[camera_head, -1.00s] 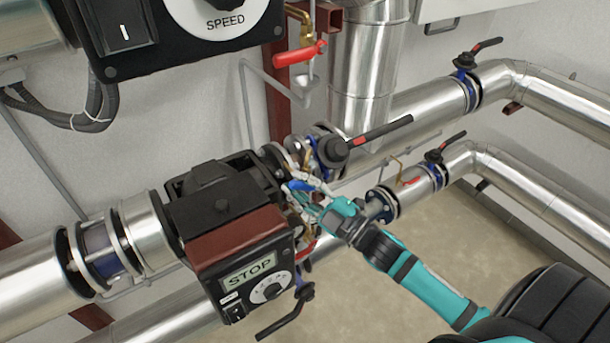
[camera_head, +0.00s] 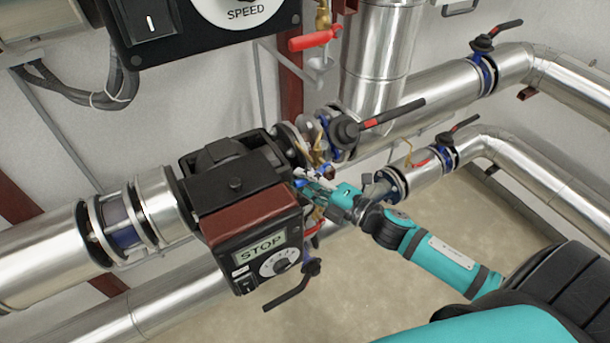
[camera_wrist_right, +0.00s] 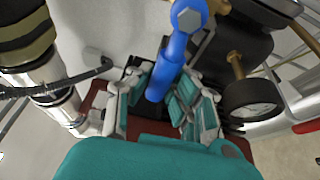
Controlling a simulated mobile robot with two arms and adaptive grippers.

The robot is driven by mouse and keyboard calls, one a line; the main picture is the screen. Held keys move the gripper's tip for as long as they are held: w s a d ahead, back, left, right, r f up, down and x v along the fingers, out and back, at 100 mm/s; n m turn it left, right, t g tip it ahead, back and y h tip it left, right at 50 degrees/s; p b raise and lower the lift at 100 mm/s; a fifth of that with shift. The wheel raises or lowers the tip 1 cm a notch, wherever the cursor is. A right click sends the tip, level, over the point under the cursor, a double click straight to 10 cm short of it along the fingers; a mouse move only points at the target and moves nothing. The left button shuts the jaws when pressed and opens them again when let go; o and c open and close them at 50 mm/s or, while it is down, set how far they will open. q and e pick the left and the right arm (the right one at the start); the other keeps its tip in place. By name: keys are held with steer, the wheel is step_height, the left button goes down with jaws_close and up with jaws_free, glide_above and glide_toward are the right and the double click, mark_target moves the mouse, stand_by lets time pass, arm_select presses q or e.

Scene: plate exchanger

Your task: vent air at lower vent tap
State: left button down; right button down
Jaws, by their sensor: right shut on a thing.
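A small tap with a blue lever handle (camera_wrist_right: 168,70) is on the brass fittings beside the pump. In the right wrist view the handle points down between the fingers of my right gripper (camera_wrist_right: 160,100). That gripper is shut on the handle. In the head view the right gripper (camera_head: 312,188) is at the pump's right side, and its fingers hide most of the blue handle. A red-handled tap (camera_head: 315,39) with a funnel under it is higher up on the wall. My left gripper is not in view.
The pump (camera_head: 215,185) with its STOP display box (camera_head: 262,248) is just left of the gripper. Black-lever valves (camera_head: 345,132) and (camera_head: 445,150) sit on the silver pipes close by. Another black lever (camera_head: 288,293) hangs below. The floor (camera_head: 380,270) at lower centre is clear.

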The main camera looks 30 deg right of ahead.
steer(key=shift+s+f, duration=0.1)
steer(key=shift+f, duration=0.2)
steer(key=c, duration=1.2)
jaws_free()
steer(key=shift+r, duration=0.15)
steer(key=v, duration=1.2)
